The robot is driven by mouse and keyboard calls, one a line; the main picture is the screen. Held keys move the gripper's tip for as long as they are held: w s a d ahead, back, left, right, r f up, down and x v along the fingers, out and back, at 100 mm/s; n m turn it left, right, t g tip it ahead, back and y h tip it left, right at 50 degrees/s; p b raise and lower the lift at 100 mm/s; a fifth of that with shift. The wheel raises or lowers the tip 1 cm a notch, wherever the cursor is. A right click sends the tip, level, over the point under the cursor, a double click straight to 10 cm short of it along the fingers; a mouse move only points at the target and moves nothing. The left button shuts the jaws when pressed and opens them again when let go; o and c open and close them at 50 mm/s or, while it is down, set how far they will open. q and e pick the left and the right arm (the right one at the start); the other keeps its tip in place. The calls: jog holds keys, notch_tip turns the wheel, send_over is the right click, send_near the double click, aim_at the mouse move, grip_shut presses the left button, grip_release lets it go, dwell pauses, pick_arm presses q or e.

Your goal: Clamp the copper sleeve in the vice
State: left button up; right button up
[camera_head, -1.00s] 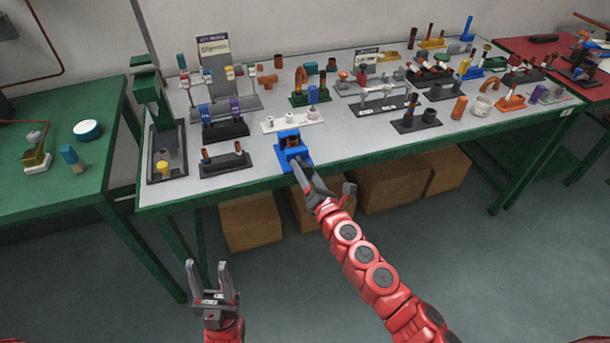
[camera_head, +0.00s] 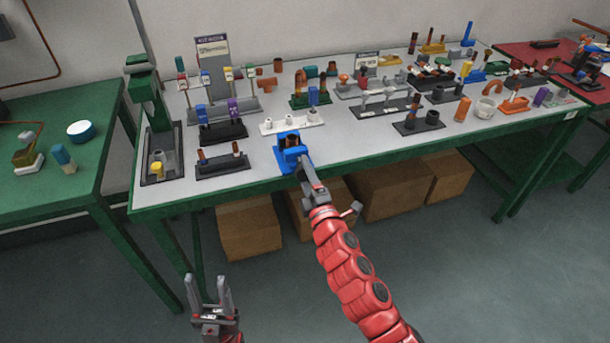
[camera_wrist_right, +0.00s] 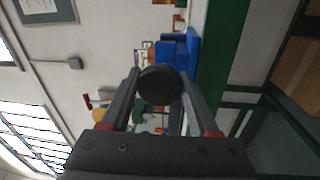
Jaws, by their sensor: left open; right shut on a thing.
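The blue vice (camera_head: 289,158) stands at the front edge of the grey-topped bench in the head view. A brown, copper-coloured piece (camera_head: 291,142) shows between its jaws, probably the copper sleeve; whether the jaws touch it cannot be told. My right gripper (camera_head: 304,163) is at the front of the vice. In the right wrist view, its fingers are shut on a dark round knob (camera_wrist_right: 160,84), with the blue vice (camera_wrist_right: 176,50) just beyond. My left gripper (camera_head: 208,282) is open and empty, low in front of the bench.
An orange cylinder (camera_head: 462,109) stands to the right. Cardboard boxes (camera_head: 249,229) sit under the bench. A green table (camera_head: 70,190) is at left.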

jog(key=m+h+b, duration=0.1)
jog(key=m, duration=0.6)
jog(key=shift+f+b, duration=0.1)
jog(key=shift+b, duration=0.3)
dwell(0.8)
jog(key=o, duration=1.4)
jog(key=shift+c, duration=0.2)
jog(key=shift+s, duration=0.1)
jog(key=v, duration=1.7)
jog(key=shift+f+b, duration=0.15)
jog(key=shift+b, duration=0.25)
jog(key=shift+s, duration=0.1)
